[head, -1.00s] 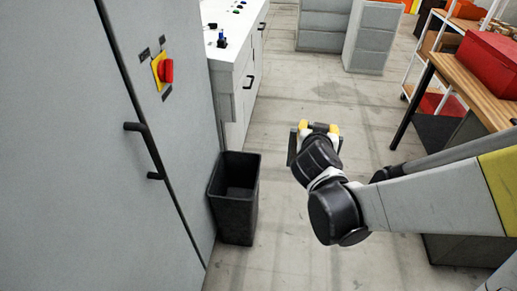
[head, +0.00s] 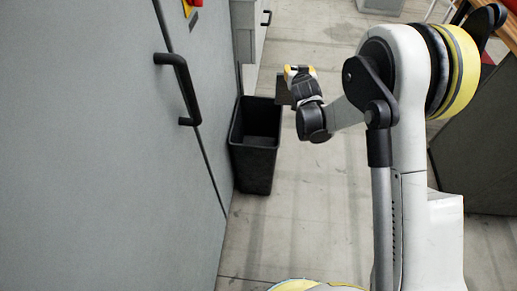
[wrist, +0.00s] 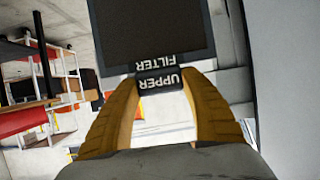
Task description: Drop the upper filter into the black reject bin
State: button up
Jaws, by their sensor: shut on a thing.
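The upper filter (wrist: 150,35) is a dark flat panel with a lighter frame. Its black tab, lettered "UPPER FILTER", shows upside down in the wrist view. My gripper (wrist: 160,85) is shut on this tab with its two yellow-brown fingers. In the head view my gripper (head: 300,72) is up beside the right rim of the black reject bin (head: 257,165). The filter shows there only as a thin dark edge at the gripper's left, near the bin's far right corner. The bin stands upright on the floor, open at the top, and its visible inside looks empty.
A grey cabinet (head: 110,150) with a black handle (head: 178,85) stands close along the bin's left. A white cabinet (head: 247,40) is behind the bin. Concrete floor (head: 320,190) is clear to the bin's right.

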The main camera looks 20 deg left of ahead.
jog(key=a+f+n+y+b, duration=0.2)
jog(key=a+f+y+b, duration=0.1)
jog(key=a+f, duration=1.1)
notch_tip(320, 180, down, 4)
jog(key=shift+w+r+n+g+b, duration=0.1)
jog(key=shift+w+n+g+b, duration=0.2)
jog(key=shift+b, duration=0.55)
jog(key=shift+s, duration=0.1)
jog(key=o, duration=1.4)
jog(key=shift+o, duration=0.2)
jog(key=v, duration=1.2)
